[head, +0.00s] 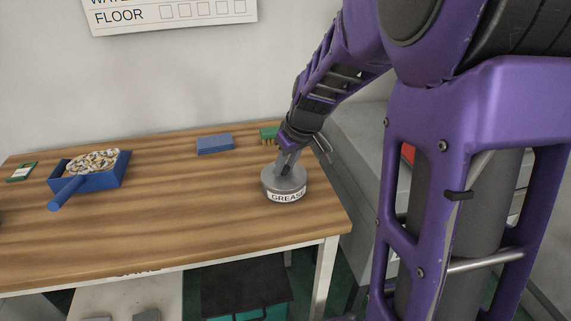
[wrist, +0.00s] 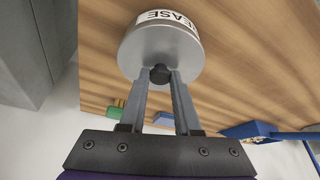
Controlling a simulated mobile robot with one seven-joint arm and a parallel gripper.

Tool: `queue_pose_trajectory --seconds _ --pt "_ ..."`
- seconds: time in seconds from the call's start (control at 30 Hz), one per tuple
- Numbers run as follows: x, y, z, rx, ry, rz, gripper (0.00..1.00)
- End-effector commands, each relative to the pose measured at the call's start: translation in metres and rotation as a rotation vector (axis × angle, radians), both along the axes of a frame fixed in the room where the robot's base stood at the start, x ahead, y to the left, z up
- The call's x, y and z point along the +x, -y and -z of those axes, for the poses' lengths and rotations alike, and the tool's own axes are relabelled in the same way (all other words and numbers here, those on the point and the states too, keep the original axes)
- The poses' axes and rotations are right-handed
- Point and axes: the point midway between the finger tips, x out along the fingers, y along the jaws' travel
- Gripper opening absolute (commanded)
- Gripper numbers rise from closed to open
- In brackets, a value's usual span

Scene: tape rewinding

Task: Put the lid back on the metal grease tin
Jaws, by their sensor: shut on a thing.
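The metal grease tin (head: 287,196) stands upright near the right end of the wooden table, its white label facing the head camera. Its grey round lid (head: 272,181) lies over the top of the tin. In the wrist view the lid (wrist: 150,50) has a small black knob (wrist: 159,74) at its middle, and the labelled tin (wrist: 172,17) shows behind it. My gripper (head: 286,169) comes down from above. In the wrist view its two fingertips (wrist: 160,76) are shut on the knob. I cannot tell whether the lid is fully seated, as no clear gap shows.
A blue dustpan (head: 97,178) full of pale curls lies at the left of the wooden table (head: 170,222). A blue block (head: 215,144) and a green brush (head: 268,135) lie near the back. A green card (head: 22,172) is far left. The front middle is clear.

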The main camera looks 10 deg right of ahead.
Motion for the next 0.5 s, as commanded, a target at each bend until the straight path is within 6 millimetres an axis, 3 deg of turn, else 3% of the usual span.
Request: queue_pose_trajectory --seconds 0.13,0.17,0.33,0.5 --pt "0.0000 0.0000 -0.0001 0.000 0.000 0.000 0.00" --pt "0.0000 0.0000 -0.0001 0.000 0.000 0.000 0.35" --pt "0.0000 0.0000 0.0000 0.000 0.000 0.000 0.65" --pt "0.0000 0.0000 0.0000 0.000 0.000 0.000 0.66"
